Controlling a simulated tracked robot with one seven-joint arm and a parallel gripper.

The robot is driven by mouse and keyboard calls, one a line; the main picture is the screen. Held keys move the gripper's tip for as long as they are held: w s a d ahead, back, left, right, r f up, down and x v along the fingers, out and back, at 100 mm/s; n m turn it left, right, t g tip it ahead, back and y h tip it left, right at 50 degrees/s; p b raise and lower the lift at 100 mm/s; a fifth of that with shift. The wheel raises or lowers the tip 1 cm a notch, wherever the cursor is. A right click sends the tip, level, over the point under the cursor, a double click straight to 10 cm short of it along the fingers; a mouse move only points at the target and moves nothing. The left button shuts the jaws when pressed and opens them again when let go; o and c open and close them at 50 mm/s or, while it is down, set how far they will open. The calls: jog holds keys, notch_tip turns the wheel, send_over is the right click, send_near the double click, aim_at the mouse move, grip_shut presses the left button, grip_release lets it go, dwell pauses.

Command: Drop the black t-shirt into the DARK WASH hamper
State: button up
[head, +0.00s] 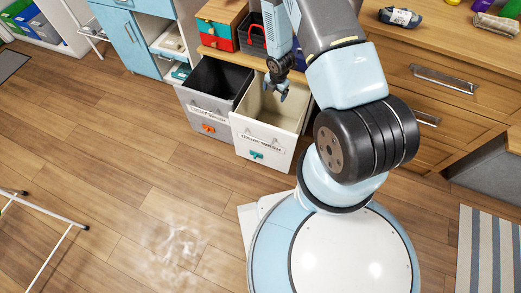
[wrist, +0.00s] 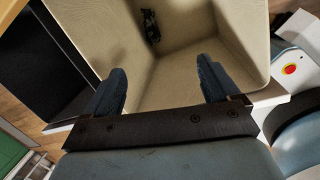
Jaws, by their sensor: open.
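The right-hand hamper (head: 245,143) is white with a cream inside, a teal tag and a front label that seems to read DARK WASH, though the print is small. My gripper (head: 276,94) is over its mouth. In the wrist view my gripper (wrist: 162,70) is open, its two fingers wide apart with nothing between them. The cream inner wall (wrist: 98,30) is below the fingers. A small dark patch (wrist: 150,26) shows inside the hamper; I cannot tell whether it is cloth or shadow. I see no black t-shirt clearly in either view.
A second hamper (head: 192,101) with a dark inside and an orange tag stands directly left. A wooden counter with drawers (head: 445,85) is at the right. A metal rack (head: 62,232) stands at the lower left. The floor in front is mostly clear, with a pale smudge (head: 180,243).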

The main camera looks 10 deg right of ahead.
notch_tip(320, 180, up, 13)
jog(key=s, duration=0.2)
jog(key=shift+s+r, duration=0.15)
jog(key=shift+r, duration=0.05)
dwell(0.4)
jog(key=shift+d, duration=0.1)
